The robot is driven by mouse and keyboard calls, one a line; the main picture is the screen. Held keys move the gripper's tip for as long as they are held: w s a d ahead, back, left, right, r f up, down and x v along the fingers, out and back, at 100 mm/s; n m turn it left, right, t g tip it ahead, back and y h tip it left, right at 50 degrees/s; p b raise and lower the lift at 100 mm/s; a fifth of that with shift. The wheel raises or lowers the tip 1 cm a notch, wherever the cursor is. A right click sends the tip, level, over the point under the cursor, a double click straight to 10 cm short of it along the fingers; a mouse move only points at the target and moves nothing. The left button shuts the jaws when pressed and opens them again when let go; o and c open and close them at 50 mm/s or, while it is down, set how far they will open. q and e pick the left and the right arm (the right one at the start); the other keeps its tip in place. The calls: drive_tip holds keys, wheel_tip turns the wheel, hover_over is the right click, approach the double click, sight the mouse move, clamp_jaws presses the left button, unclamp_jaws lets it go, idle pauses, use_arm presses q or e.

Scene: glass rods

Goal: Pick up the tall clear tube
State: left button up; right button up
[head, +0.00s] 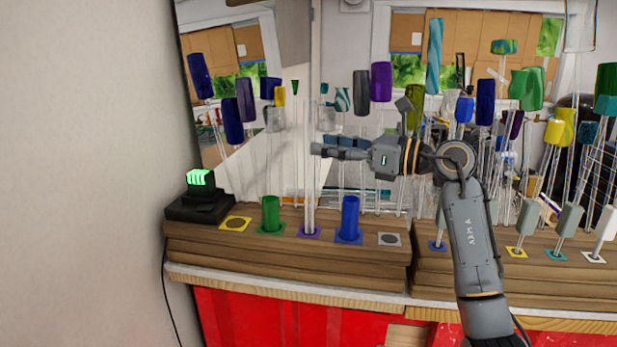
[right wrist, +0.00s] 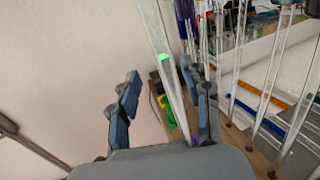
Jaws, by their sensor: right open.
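The tall clear tube (head: 308,190) stands upright on the purple square of the left wooden stand. My right gripper (head: 320,148) points left at it, level with its upper half. In the right wrist view, the tube (right wrist: 172,78) runs between the two open fingers (right wrist: 166,105), closer to the right-hand finger. I cannot tell whether that finger touches it. My left gripper is in neither view.
A green cylinder (head: 270,214) and a blue cylinder (head: 349,218) stand on either side of the tube on the wooden stand (head: 290,262). A black box with a green display (head: 199,195) is at the left end. Several colour-topped glass rods crowd behind and right.

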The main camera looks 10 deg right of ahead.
sight(308, 145)
drive_tip(key=p+x, duration=0.2)
drive_tip(key=x, duration=0.3)
drive_tip(key=shift+w+d+f+p, duration=0.15)
drive_tip(key=shift+w+f+p, duration=0.2)
drive_tip(key=shift+f+p, duration=0.05)
drive_tip(key=shift+s+d, duration=0.1)
drive_tip(key=shift+d, duration=0.05)
drive_tip(key=shift+c, duration=0.2)
drive_tip(key=c, duration=0.4)
clamp_jaws()
